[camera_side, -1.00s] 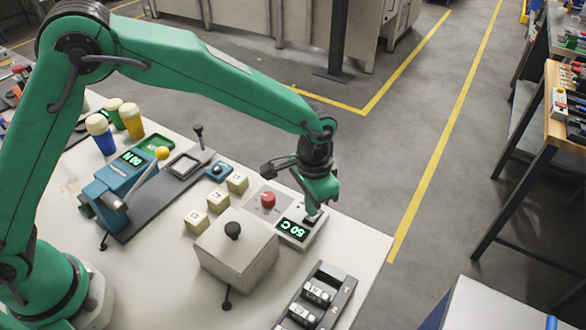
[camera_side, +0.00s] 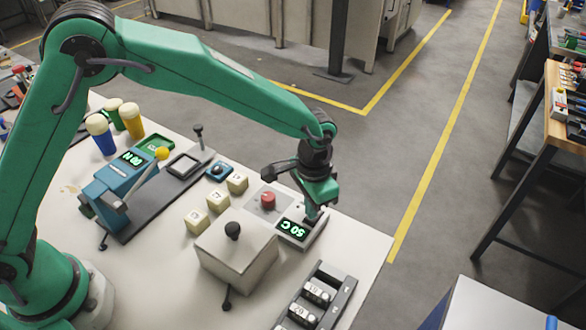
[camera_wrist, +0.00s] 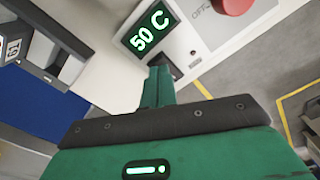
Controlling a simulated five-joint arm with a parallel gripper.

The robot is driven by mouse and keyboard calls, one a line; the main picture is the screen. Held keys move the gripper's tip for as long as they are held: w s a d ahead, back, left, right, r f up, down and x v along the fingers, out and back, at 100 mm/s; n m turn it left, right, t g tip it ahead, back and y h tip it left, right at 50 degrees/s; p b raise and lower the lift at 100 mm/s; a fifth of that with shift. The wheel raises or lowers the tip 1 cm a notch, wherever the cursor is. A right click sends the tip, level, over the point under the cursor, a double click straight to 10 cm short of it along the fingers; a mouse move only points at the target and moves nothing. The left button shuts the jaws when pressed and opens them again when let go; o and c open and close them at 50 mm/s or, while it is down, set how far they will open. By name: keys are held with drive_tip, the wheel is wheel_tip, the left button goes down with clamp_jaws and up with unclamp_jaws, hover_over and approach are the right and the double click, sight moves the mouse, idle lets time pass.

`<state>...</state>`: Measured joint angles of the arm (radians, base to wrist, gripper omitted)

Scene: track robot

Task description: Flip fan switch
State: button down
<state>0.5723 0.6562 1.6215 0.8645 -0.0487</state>
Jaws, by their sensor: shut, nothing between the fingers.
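The control box (camera_side: 310,234) stands at the right of the white table, with a green-lit display (camera_side: 292,229) reading 50 C and a red button (camera_side: 268,200) on a plate beside it. My gripper (camera_side: 313,215) is shut and points down at the box's right end, beside the display. In the wrist view the shut fingertips (camera_wrist: 159,72) lie over the box just below the display (camera_wrist: 149,29). A small dark part (camera_wrist: 172,64), perhaps the fan switch, shows at the fingertips; my fingers partly hide it, and I cannot tell its position.
A box with a black knob (camera_side: 237,252) stands left of the control box. Several beige cubes (camera_side: 196,221) lie behind it. A dark tray with marked blocks (camera_side: 317,293) is in front. A blue device with a yellow-knobbed lever (camera_side: 161,154) is at left.

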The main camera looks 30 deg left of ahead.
drive_tip(key=shift+f, duration=0.55)
idle(0.5)
drive_tip(key=shift+r, duration=3.5)
